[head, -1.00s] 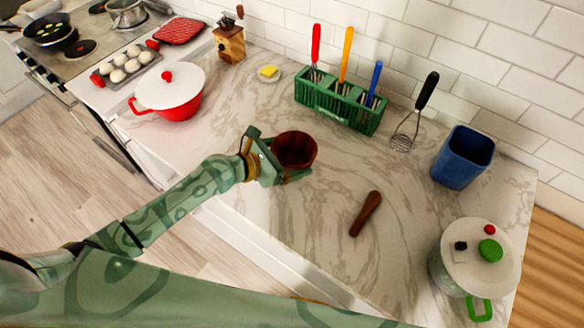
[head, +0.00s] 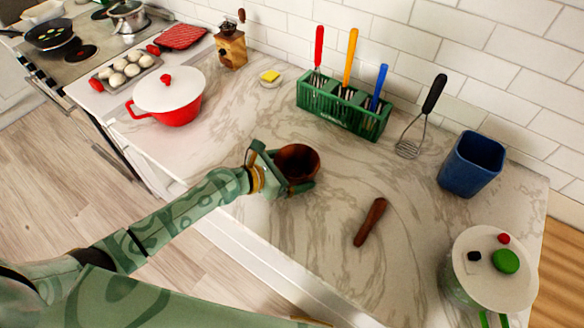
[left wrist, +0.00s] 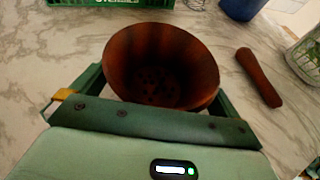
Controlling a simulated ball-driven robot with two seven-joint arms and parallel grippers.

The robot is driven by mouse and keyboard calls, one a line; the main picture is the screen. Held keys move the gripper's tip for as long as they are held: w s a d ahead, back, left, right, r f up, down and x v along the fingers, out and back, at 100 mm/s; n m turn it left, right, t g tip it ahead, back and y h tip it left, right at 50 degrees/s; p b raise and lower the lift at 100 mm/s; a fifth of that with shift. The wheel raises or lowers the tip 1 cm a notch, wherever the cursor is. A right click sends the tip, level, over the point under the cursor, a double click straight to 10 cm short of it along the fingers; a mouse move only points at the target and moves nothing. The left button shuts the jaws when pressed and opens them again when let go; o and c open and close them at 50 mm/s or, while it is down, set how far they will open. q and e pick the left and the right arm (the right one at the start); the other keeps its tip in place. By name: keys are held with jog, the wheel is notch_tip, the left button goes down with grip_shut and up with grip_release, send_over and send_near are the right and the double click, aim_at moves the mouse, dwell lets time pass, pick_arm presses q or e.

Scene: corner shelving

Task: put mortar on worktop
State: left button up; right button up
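The mortar (head: 298,162) is a dark reddish-brown wooden cup, upright with its opening facing up. My left gripper (head: 283,170) has one finger on each side of it and is shut on it. My right gripper is not in view.
A brown pestle (head: 370,222) lies right of the mortar. A red pot (head: 170,95) is left, a white lidded pot (head: 490,270) right. Bare marble surrounds the mortar.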

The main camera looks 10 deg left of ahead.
pick_arm(q)
jog(key=shift+r, duration=0.2)
jog(key=shift+s+a+r, duration=0.15)
jog(key=shift+s+a, duration=0.05)
jog(key=shift+a, duration=0.05)
jog(key=p+v, duration=0.2)
jog(key=v, duration=0.9)
jog(key=shift+s+a, duration=0.1)
jog(key=shift+s, duration=0.05)
